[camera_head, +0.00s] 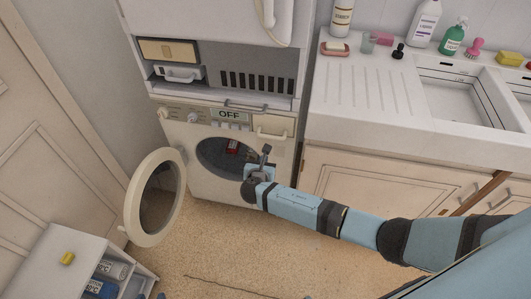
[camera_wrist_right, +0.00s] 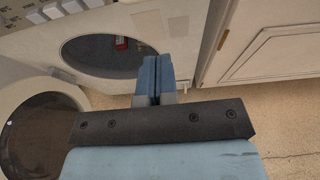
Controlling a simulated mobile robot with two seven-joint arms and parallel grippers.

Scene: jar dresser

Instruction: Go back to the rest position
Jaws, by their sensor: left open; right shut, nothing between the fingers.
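My right gripper (camera_head: 262,170) is on the arm that comes in from the right. It is in front of the washing machine (camera_head: 232,183), by the lower right of the drum opening. In the right wrist view the blue fingers of my right gripper (camera_wrist_right: 154,75) are together with nothing between them. Of my left gripper (camera_head: 235,297), only what look like two blue fingertips, wide apart, show at the bottom edge of the head view. The rest of it is out of the picture.
The round washing machine door (camera_head: 157,197) stands wide open to the left. A red item (camera_head: 232,147) lies inside the dark drum. The sink counter (camera_head: 350,120) is on the right. The floor (camera_head: 230,250) is clear.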

